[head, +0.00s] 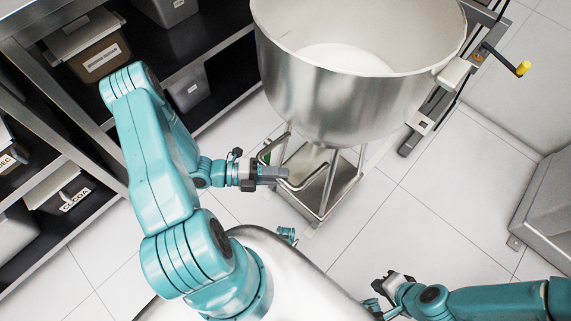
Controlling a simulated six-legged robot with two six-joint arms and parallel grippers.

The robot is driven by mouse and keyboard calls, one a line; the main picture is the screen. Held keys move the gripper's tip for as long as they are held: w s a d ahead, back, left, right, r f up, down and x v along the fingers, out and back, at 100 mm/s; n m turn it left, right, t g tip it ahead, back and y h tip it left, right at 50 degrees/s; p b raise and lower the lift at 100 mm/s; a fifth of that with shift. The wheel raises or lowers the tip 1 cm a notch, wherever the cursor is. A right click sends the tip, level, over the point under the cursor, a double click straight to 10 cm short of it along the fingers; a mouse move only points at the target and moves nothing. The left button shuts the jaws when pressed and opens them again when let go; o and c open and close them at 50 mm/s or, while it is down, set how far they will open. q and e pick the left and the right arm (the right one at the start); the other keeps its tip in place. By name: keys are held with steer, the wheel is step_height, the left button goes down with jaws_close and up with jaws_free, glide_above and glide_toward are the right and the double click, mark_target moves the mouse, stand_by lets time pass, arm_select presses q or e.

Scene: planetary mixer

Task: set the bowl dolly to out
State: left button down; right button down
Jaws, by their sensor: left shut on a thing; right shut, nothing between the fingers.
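The large steel mixer bowl (325,95) fills the upper middle of the head view, with white contents inside. Below it is the bowl dolly (322,208), a low steel base with upright tube legs and a bent tube handle at its left. My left gripper (277,175) is at this handle on the dolly's near left side and is shut on it. The fingers hide the gripped part. My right gripper (383,286) is shut and empty at the lower right, over the floor and apart from the dolly.
A dark shelf unit (233,75) with labelled bins (95,57) stands on the left. A mixer crank with a yellow knob (523,68) is at the upper right. A steel cabinet or stand (545,215) is at the right edge. The tiled floor (430,205) right of the dolly is clear.

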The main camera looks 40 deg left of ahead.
arm_select(q)
steer(key=shift+s, duration=0.25)
steer(key=c, duration=1.1)
jaws_free()
steer(key=shift+o, duration=0.3)
steer(key=shift+a, duration=0.15)
steer(key=p+v, duration=0.1)
steer(key=v, duration=1.5)
steer(key=shift+p, duration=0.4)
steer(key=shift+s, duration=0.15)
